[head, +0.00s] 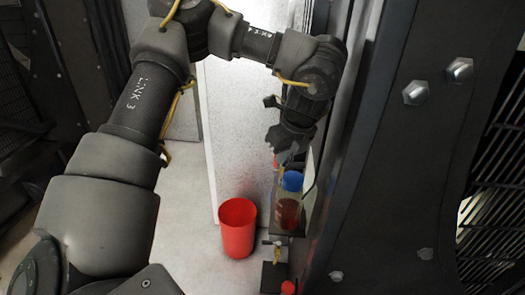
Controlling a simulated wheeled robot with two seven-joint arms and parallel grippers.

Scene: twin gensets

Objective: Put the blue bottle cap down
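The blue bottle cap (291,181) is at the top of a clear bottle (287,213) with dark red liquid. I cannot tell whether it sits on the neck or just above it. The bottle stands upright on a small dark shelf (283,231) beside the dark frame. My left gripper (288,162) points down just above and behind the cap. Its fingertips are small and partly hidden, so I cannot tell whether they touch the cap or how far apart they are. My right gripper is out of view.
A red open bin (238,228) stands on the pale floor left of the bottle. A brass valve (278,254) and a red knob (288,287) are below the shelf. A dark bolted frame (375,150) rises close on the right. A pale panel (238,130) stands behind.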

